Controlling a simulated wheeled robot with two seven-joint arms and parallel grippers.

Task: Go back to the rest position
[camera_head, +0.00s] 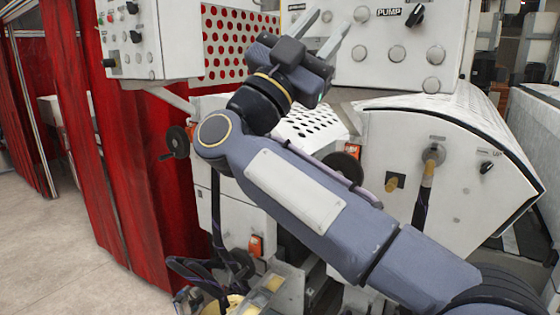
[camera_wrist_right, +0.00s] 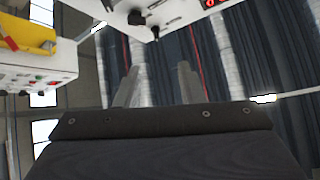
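My right gripper (camera_head: 330,19) is raised in front of the machine's control panels, with its two pale fingers pointing up. In the right wrist view the fingers of the gripper (camera_wrist_right: 158,70) stand apart with nothing between them. It is open and empty. My right arm crosses the head view from the lower right to the upper middle and hides part of the machine (camera_head: 440,185) behind it. My left gripper is not in view.
A panel with a PUMP label (camera_head: 395,50) and knobs stands behind and right of the gripper. Another control box (camera_head: 135,40) is at upper left. Red curtains (camera_head: 135,180) hang at left. A handwheel (camera_head: 177,142) sticks out. Bare floor (camera_head: 60,260) lies at lower left.

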